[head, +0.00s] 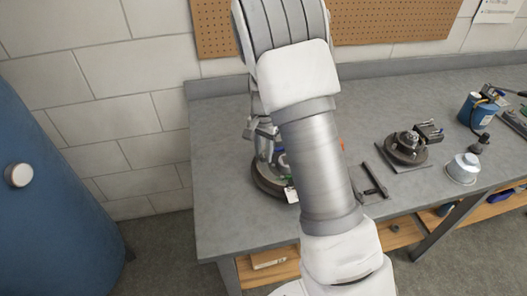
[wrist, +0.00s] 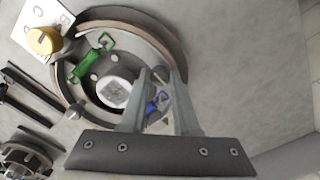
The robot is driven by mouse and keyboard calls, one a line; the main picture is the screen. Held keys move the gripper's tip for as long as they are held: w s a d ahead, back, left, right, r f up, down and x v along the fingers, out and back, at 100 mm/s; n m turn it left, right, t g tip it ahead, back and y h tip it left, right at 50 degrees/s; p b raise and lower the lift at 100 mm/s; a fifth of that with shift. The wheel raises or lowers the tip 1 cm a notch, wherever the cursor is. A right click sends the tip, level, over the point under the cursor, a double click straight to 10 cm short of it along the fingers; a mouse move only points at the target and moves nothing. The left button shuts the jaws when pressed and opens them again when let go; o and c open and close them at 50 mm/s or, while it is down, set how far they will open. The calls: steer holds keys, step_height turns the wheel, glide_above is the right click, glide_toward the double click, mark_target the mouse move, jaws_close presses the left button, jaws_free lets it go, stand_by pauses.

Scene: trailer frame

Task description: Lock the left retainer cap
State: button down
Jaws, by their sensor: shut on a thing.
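A round assembly with a dark ring rim (wrist: 130,17) lies on the bench; in the head view its rim (head: 266,184) shows partly behind my arm. Inside the ring are a green clip (wrist: 82,68), a white round cap (wrist: 115,89) and a blue clip (wrist: 160,99). My gripper (wrist: 163,76) is over the right part of the ring in the wrist view. Its fingers are closed on a small grey piece at the tips, mostly hidden by them. I cannot tell for sure that this is the left retainer cap. The blue clip shows between and beside the fingers.
A yellow knob (wrist: 44,41) and a lettered white card (wrist: 38,18) lie beside the ring. Bare bench lies right of the ring in the wrist view.

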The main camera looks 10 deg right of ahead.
mark_target(264, 156)
steer(key=shift+w, duration=0.1)
steer(key=c, duration=0.6)
jaws_free()
steer(key=shift+c, duration=0.2)
steer(key=shift+r, duration=0.1)
step_height(264, 156, up, 17)
steer(key=p, duration=0.1)
steer(key=shift+r, duration=0.15)
